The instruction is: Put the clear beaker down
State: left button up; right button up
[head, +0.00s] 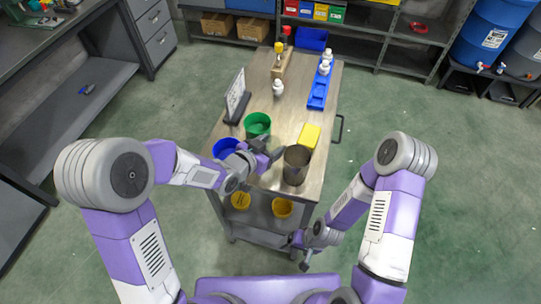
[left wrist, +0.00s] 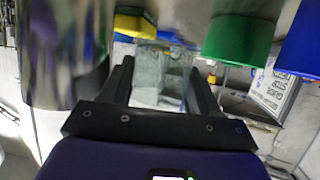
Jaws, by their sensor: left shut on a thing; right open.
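My left gripper (head: 272,153) is over the near part of the metal cart top (head: 285,118), between the green cup and the steel canister. In the left wrist view, its two dark fingers are shut on the clear beaker (left wrist: 160,72). In the head view the beaker is hard to make out near the fingers. I cannot tell whether its base touches the cart top. My right gripper (head: 307,260) is open and empty, low beside the cart's near right corner.
A steel canister (head: 296,166), yellow block (head: 309,136), green cup (head: 257,124) and blue cup (head: 225,148) crowd the gripper. A sign (head: 236,97), white bottle (head: 278,88), wooden rack (head: 282,65) and blue tray (head: 320,86) stand farther back. The mid-cart is clear.

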pick_arm(q)
jog(key=shift+f+b, duration=0.5)
jog(key=shift+f, duration=1.7)
jog(key=shift+f, duration=0.1)
jog(key=shift+f, duration=0.1)
jog(key=o, duration=0.8)
jog(key=shift+c, duration=0.2)
